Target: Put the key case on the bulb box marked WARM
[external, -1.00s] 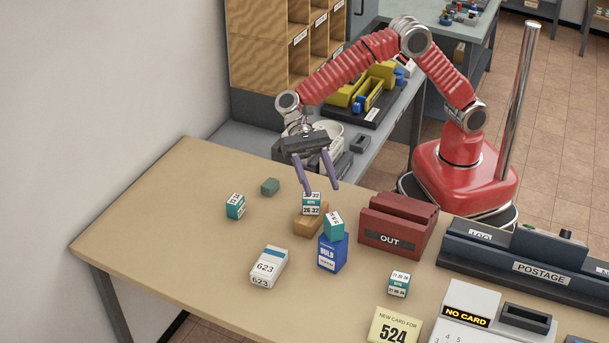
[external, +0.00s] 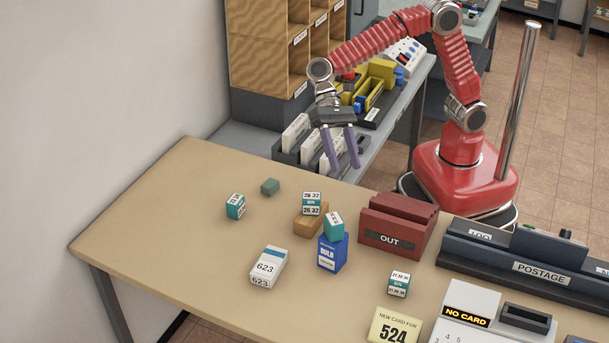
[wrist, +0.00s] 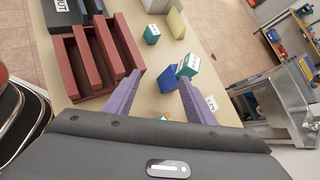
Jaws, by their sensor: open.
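A blue box with BULB lettering (external: 331,255) stands on the table; I cannot read WARM on its label. A teal box (external: 334,226) sits tilted on top of it. A small plain dark green block (external: 270,187) lies near the far left; I cannot tell whether it is the key case. My gripper (external: 343,172) is open and empty, in the air near the table's far edge, apart from these objects. In the wrist view, the blue box (wrist: 167,79) and its teal box (wrist: 189,66) show beyond the fingers.
A teal box (external: 312,203) stands on a tan block (external: 308,224) behind the blue box. Other teal boxes stand left (external: 236,207) and right (external: 398,284). A white 623 box (external: 267,268) lies in front. The red OUT tray (external: 391,238) is at the right. The left tabletop is clear.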

